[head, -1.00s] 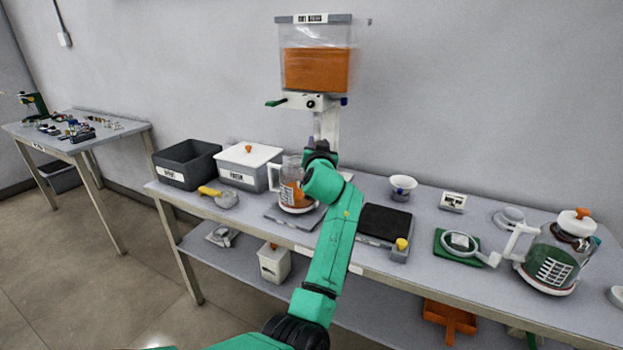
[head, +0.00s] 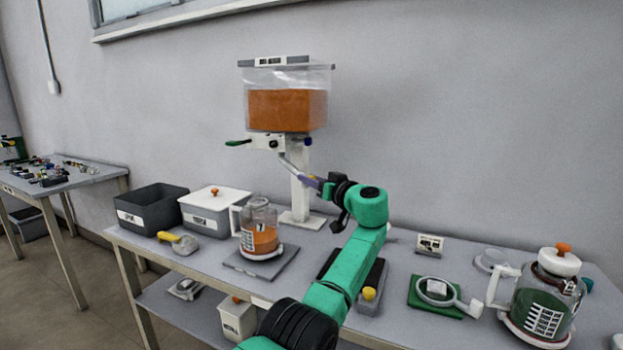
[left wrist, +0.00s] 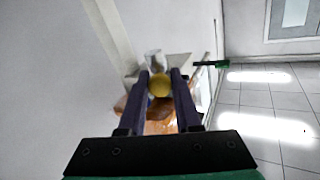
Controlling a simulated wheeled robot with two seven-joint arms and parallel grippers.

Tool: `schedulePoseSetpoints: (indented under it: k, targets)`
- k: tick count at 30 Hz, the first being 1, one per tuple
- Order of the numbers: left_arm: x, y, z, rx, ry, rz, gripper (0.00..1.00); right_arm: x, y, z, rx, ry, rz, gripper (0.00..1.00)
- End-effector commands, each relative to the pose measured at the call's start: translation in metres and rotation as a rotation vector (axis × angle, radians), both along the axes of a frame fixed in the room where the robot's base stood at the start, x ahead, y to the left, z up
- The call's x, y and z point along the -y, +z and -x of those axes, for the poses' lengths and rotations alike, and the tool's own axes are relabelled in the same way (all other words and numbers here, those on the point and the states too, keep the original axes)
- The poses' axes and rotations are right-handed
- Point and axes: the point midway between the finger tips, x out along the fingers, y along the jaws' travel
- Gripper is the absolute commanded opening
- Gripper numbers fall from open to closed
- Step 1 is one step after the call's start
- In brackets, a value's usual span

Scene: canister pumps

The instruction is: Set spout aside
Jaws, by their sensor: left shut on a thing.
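The dispenser (head: 287,108) is a clear hopper of orange contents on a white stand against the wall. A green-handled valve block (head: 265,142) sits under it. My left gripper (head: 312,182) is beneath and right of the block, its dark purple fingers shut on the grey tubular spout (head: 293,168). The spout slants up left toward the block; I cannot tell whether its upper end touches it. In the left wrist view, a round yellowish piece (left wrist: 159,85) shows between the fingers (left wrist: 160,76). My right gripper is not in view.
A glass jug (head: 260,238) with orange contents stands on a grey plate left of my arm. A dark bin (head: 150,212), a white-lidded box (head: 214,202) and a yellow-handled tool (head: 178,242) are at left. A green-filled jug (head: 540,310) stands at right.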

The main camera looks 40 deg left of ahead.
Motion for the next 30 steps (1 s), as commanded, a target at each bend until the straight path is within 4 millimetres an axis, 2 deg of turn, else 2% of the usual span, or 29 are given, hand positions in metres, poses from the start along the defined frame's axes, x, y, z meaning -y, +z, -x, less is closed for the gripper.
schedulePoseSetpoints:
  k: [11, 12, 13, 14, 24, 26, 30]
  targets:
    - [0.000, 0.002, 0.000, 0.002, 0.002, -0.003, 0.00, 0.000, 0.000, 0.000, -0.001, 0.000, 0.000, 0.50]
    - [0.000, 0.002, 0.000, 0.002, 0.001, -0.003, 0.44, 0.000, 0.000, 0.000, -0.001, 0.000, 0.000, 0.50]
    - [0.000, 0.002, 0.000, 0.002, 0.001, -0.003, 0.55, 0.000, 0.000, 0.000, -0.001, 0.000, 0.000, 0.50]
    - [0.000, 0.002, 0.000, 0.002, 0.001, -0.003, 0.62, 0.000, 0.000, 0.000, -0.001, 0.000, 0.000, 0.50]
    - [0.002, 0.001, 0.000, 0.002, 0.002, -0.002, 0.62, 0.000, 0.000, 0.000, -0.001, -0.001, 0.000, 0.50]
    - [0.007, 0.000, 0.001, 0.002, 0.002, -0.002, 0.62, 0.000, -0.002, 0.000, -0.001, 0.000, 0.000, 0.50]
    - [0.030, -0.002, 0.008, 0.005, -0.002, -0.001, 0.62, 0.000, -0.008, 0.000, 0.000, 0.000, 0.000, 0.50]
